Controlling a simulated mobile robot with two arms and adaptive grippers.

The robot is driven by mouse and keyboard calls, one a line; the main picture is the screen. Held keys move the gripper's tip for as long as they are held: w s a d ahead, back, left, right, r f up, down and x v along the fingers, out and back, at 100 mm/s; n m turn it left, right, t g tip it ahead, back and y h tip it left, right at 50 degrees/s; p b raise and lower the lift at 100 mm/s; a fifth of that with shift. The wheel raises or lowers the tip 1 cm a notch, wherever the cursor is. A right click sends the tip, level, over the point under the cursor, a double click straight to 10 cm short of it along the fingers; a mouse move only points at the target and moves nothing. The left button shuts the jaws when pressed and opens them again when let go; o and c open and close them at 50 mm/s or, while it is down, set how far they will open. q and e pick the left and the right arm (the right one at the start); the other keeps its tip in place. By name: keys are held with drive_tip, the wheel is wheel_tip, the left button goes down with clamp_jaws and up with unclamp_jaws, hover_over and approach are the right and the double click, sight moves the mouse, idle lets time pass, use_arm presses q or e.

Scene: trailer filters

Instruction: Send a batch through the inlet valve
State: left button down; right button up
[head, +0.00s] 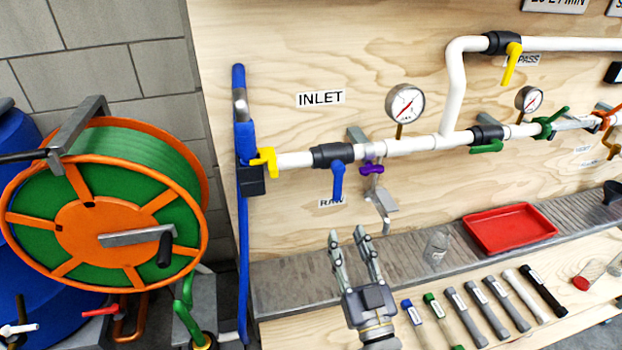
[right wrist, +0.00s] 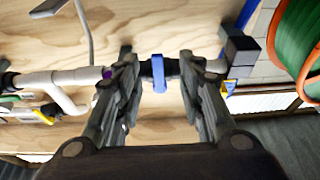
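The inlet valve (head: 332,155) is a black body on the white pipe under the INLET label (head: 321,98). Its blue lever (head: 338,181) hangs down, across the pipe. My right gripper (head: 347,236) is open and empty, below and in front of the lever in the head view. In the right wrist view the blue lever (right wrist: 159,72) shows in the gap between the two spread fingers (right wrist: 158,58); I cannot tell how far off it is. My left gripper is not in view.
A yellow-handled valve (head: 265,161) and blue hose (head: 242,250) are left of the inlet. A purple-handled tap (head: 371,169) is close on the right, below a gauge (head: 405,104). The shelf holds a clear cup (head: 437,247) and red tray (head: 510,229). A hose reel (head: 105,225) stands left.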

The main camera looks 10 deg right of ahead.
sight(338, 188)
drive_tip(key=shift+t, duration=0.4)
drive_tip(key=w+r, duration=0.2)
drive_tip(key=w+r+p, duration=0.1)
drive_tip(key=w+r, duration=0.1)
drive_tip(key=w, duration=0.1)
drive_tip(key=w+r+p, duration=0.1)
drive_tip(key=w+r, duration=0.2)
drive_tip(key=shift+w, duration=0.15)
drive_tip(key=shift+w+r+p, duration=0.2)
drive_tip(key=shift+w+p, duration=0.1)
drive_tip(key=shift+w, duration=0.35)
drive_tip(key=shift+c, duration=0.2)
clamp_jaws()
